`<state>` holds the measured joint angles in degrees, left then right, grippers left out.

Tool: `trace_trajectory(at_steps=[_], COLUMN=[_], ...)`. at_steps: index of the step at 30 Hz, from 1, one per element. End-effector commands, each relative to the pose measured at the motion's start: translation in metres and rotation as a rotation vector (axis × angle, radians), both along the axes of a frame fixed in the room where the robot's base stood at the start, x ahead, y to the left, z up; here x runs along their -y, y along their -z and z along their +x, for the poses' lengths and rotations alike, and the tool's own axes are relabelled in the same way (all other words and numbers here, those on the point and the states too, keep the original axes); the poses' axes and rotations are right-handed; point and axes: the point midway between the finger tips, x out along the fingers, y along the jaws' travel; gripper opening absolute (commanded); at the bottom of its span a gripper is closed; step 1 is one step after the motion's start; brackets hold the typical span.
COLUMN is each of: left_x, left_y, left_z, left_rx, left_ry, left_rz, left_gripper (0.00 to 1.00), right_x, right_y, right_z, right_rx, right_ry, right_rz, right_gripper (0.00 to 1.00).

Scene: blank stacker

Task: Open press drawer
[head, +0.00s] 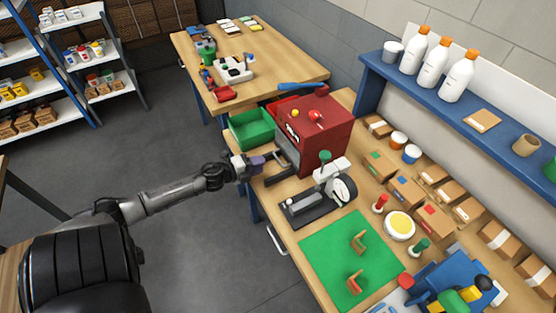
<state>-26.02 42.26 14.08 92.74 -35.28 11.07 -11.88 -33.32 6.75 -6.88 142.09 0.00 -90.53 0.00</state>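The press is a red box-shaped machine (326,128) on the wooden bench, with a yellow knob and a red knob on top. A dark grey handle-like frame (284,173) sticks out low from its left-facing front; I take it for the drawer's handle. My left gripper (263,163) reaches in from the left, at the bench edge, right by this frame. A purple part shows at its tip. Its fingers are too small to tell whether they are open, or whether they touch the frame. The drawer's inside is not visible. My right gripper is not in view.
A green bin (251,128) stands just behind my gripper. A black and grey device with a round dial (341,190) stands in front of the press. A green mat (349,258) lies nearer. A blue wall shelf (480,125) runs along the right. The floor on the left is clear.

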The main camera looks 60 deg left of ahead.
Motion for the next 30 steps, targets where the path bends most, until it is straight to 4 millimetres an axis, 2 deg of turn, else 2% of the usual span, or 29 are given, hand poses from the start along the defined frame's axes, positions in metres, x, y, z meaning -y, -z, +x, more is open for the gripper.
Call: trace_trajectory(at_steps=[1, 6, 15, 21, 30], left_x=[0.0, 0.001, 0.003, 0.003, 0.003], left_y=[0.002, 0.008, 0.015, 0.018, 0.018], left_z=[0.011, 0.038, 0.071, 0.08, 0.082], left_rx=[0.002, 0.002, 0.001, 0.0, -0.001], left_ry=[-0.001, -0.001, -0.001, -0.001, -0.001], left_rz=[0.001, 0.001, 0.0, 0.0, 0.0], left_gripper=[0.34, 0.34, 0.34, 0.34, 0.34], right_x=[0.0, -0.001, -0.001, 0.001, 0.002], right_y=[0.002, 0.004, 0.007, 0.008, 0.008], right_z=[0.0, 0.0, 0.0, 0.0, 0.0], right_rx=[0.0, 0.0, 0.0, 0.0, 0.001], right_ry=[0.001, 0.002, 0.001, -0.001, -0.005], right_rz=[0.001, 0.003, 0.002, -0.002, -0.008], right_gripper=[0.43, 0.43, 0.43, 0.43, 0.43])
